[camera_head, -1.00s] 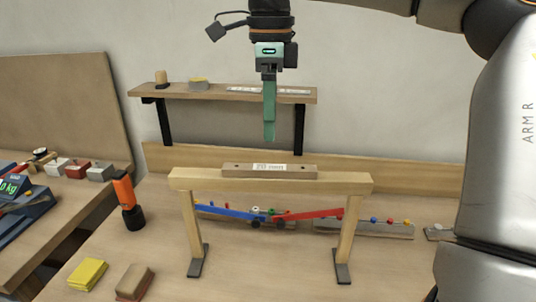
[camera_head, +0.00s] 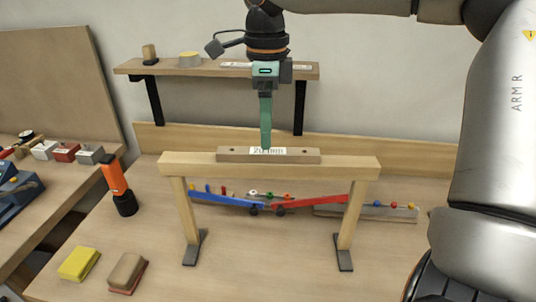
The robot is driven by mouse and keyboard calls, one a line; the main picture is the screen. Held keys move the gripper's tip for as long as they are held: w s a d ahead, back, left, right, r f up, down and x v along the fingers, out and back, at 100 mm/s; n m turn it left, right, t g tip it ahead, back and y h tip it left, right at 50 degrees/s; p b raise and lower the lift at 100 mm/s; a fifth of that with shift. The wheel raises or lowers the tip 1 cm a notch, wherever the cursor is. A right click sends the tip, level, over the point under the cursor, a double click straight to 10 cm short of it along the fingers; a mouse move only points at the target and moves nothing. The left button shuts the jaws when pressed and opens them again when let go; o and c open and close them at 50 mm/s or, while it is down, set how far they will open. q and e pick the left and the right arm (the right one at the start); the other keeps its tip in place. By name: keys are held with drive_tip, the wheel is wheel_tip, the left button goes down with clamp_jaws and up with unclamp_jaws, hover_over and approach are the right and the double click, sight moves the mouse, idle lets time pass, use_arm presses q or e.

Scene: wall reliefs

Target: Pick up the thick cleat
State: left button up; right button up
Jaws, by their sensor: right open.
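The thick cleat (camera_head: 302,155) is a greyish-brown wooden bar with two dark holes and a white label in its middle, which reads "20 mm" in the earlier view. It lies lengthwise on the top beam of a pale wooden stand (camera_head: 345,169). My right gripper (camera_head: 265,148) points straight down, with its green fingertips at the cleat's middle, covering part of the label. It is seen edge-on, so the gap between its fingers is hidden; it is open. I cannot tell whether the fingers touch the cleat. My left gripper is not in view.
An orange and black torch (camera_head: 116,185), a yellow sponge (camera_head: 78,262) and a brown block (camera_head: 127,272) are left of the stand. Blue (camera_head: 230,198) and red (camera_head: 308,203) bars with coloured knobs lie behind it. A wall shelf (camera_head: 215,68) hangs behind my gripper.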

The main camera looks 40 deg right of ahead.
sight(268, 155)
drive_tip(key=f, duration=0.4)
drive_tip(key=shift+w+d+f, duration=0.1)
drive_tip(key=shift+w+f, duration=0.1)
drive_tip(key=shift+f, duration=0.15)
clamp_jaws()
idle(0.4)
